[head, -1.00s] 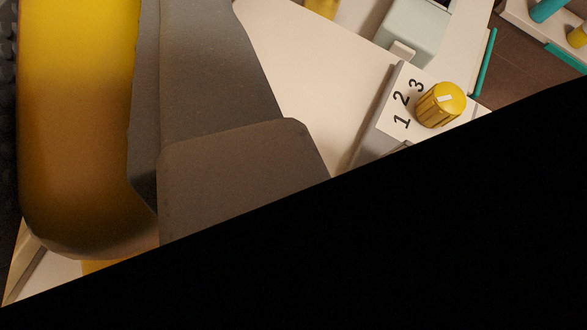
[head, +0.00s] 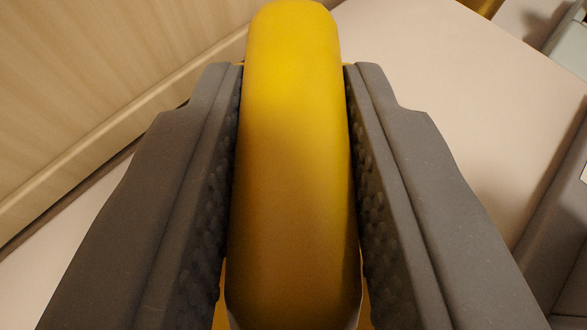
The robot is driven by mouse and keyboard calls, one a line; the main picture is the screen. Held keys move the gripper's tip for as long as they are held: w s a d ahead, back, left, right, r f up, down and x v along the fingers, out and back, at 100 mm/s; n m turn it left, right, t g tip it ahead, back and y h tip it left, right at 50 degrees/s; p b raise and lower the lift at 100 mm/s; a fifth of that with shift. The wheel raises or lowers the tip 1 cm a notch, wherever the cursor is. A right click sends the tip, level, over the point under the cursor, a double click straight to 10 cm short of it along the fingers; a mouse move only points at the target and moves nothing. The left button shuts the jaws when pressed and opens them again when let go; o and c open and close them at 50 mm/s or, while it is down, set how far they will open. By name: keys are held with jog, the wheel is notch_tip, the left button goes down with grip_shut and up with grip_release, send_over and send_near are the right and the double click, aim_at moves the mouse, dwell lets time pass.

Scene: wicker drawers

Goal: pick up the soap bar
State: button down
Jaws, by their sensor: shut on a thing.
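A yellow, rounded soap bar (head: 294,170) fills the middle of the head view, seen close up and standing on edge between the fingers. My gripper (head: 294,85) is shut on it, with one grey finger pressed to each side. The textured inner pads touch the soap's left and right faces. The soap's lower end runs towards the bottom of the picture. Whether it touches the surface below cannot be told.
A pale flat surface (head: 480,95) lies beyond and to the right. A light wooden wall or panel (head: 100,80) with a ledge rises on the left. Grey parts (head: 560,230) stand at the right edge.

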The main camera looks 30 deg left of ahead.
jog(key=shift+f, duration=0.2)
jog(key=c, duration=1.2)
grip_release()
jog(key=shift+s+r, duration=0.1)
jog(key=shift+r, duration=0.05)
jog(key=v, duration=1.2)
jog(key=shift+p, duration=0.3)
